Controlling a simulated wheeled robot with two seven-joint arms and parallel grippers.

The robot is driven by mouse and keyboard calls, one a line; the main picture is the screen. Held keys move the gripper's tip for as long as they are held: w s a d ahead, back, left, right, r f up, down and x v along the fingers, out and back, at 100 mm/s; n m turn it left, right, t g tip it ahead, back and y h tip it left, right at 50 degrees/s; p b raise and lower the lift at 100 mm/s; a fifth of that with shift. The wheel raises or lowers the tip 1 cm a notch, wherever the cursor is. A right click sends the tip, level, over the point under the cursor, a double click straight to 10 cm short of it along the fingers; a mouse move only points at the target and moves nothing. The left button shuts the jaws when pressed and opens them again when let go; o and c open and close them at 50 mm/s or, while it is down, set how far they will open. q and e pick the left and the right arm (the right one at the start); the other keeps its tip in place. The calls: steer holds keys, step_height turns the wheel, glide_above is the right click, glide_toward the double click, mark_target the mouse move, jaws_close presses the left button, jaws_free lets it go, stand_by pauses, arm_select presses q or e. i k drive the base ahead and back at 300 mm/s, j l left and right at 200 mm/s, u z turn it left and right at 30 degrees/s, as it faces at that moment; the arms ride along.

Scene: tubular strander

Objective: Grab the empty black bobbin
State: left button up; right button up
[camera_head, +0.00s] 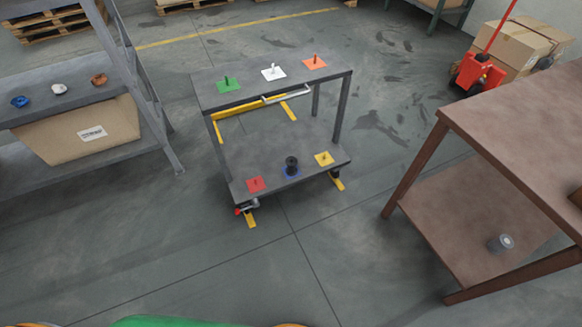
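A small black bobbin (291,165) stands upright on the blue square of the cart's lower shelf, between a red square (256,184) and a yellow square (324,158). It looks bare, with no wire visible on it, though it is small in view. A second bobbin (500,243), grey with a light end face, is on the lower shelf of the brown table at the right. Neither of my grippers is in view.
The grey cart (300,92) has green, white and orange squares with pegs on top. A shelf rack (90,92) at left holds small coloured items and a cardboard box (75,135). The brown table (530,120) stands right. A red pallet jack (478,75) is behind. Floor before the cart is clear.

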mark_target(291, 166)
steer(key=i+l, duration=0.2)
steer(key=i, duration=0.3)
steer(key=i+l+z, duration=0.1)
steer(key=i, duration=0.4)
steer(key=i+l, duration=0.25)
steer(key=i, duration=0.25)
